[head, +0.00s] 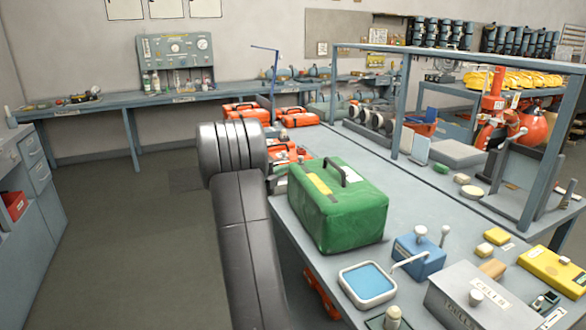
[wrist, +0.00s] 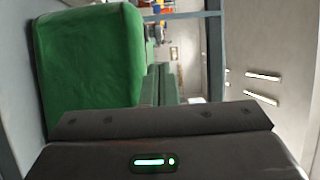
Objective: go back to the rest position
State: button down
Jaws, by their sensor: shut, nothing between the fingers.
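My gripper (wrist: 160,70) shows in the wrist view beyond its dark palm housing with a green light. Its two grey-green fingers are together, with nothing between them. A green case (wrist: 88,58) fills the left of that view, to the left of the fingers. In the head view the green case (head: 345,210) stands on the workbench, with a dark handle and a yellow label. My dark arm rises beside the bench's left edge and mostly hides the gripper there.
The workbench (head: 305,232) holds a blue-lined tray (head: 368,283), a blue box (head: 418,258) and a grey cells box (head: 470,300) near the front. Orange cases (head: 298,117) stand farther back. Open floor (head: 120,240) lies left of my arm.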

aim_at(298, 168)
jog(key=v, duration=0.5)
jog(key=shift+d, duration=0.1)
jog(key=p+x, duration=0.1)
jog(key=x, duration=1.2)
jog(key=shift+p, duration=0.35)
